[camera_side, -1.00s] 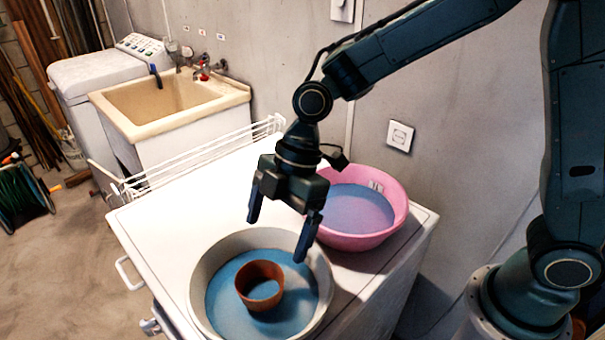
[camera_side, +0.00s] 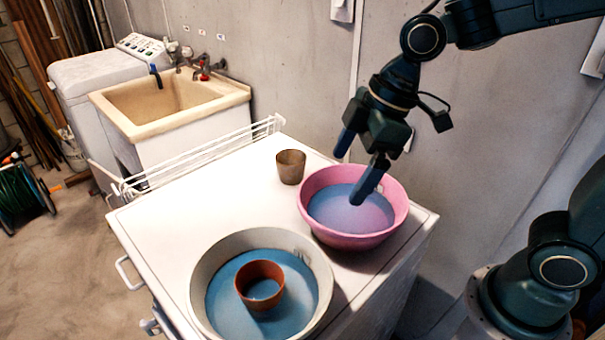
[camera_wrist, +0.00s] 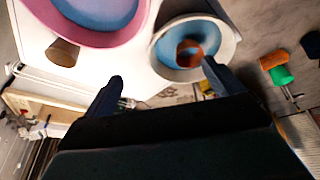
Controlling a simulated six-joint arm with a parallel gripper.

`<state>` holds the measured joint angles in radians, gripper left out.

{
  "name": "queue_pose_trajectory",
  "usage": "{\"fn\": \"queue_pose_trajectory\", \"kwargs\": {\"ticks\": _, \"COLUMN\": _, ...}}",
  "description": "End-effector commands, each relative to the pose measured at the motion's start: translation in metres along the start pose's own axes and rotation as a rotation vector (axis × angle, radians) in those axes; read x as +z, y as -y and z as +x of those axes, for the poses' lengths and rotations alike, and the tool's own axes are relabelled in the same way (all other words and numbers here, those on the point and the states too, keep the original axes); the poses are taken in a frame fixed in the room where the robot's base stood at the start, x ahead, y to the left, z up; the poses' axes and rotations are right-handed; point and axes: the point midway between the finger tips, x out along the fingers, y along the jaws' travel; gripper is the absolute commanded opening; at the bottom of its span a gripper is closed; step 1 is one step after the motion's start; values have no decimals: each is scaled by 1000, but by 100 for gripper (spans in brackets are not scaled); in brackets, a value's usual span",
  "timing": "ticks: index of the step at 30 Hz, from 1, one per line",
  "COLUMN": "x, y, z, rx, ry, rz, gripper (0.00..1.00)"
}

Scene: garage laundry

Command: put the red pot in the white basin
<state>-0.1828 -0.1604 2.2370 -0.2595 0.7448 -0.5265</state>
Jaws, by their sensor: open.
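The red pot (camera_side: 262,302) sits inside the white basin (camera_side: 203,262), on its blue bottom, in the side view. In the wrist view the red pot (camera_wrist: 188,54) and the white basin (camera_wrist: 229,38) show at top centre-right, the basin's lower edge partly behind a finger. My gripper (camera_side: 350,172) is open and empty above the pink basin (camera_side: 352,240), apart from the red pot. Its two fingers (camera_wrist: 162,75) show in the wrist view.
A white wire rack (camera_side: 200,160) runs along the back left edge. A beige sink (camera_side: 170,105) stands beyond. The worktop's left part is clear.

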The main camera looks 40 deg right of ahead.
Motion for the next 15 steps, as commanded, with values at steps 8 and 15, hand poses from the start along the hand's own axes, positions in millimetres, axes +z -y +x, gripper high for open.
{"fn": "queue_pose_trajectory", "kwargs": {"ticks": 8, "x": 55, "y": 3, "z": -47, "rx": 142, "ry": -22, "rz": 330, "gripper": 93}}
{"fn": "queue_pose_trajectory", "kwargs": {"ticks": 15, "x": 103, "y": 14, "z": -74, "rx": 249, "ry": -62, "rz": 618, "gripper": 93}}
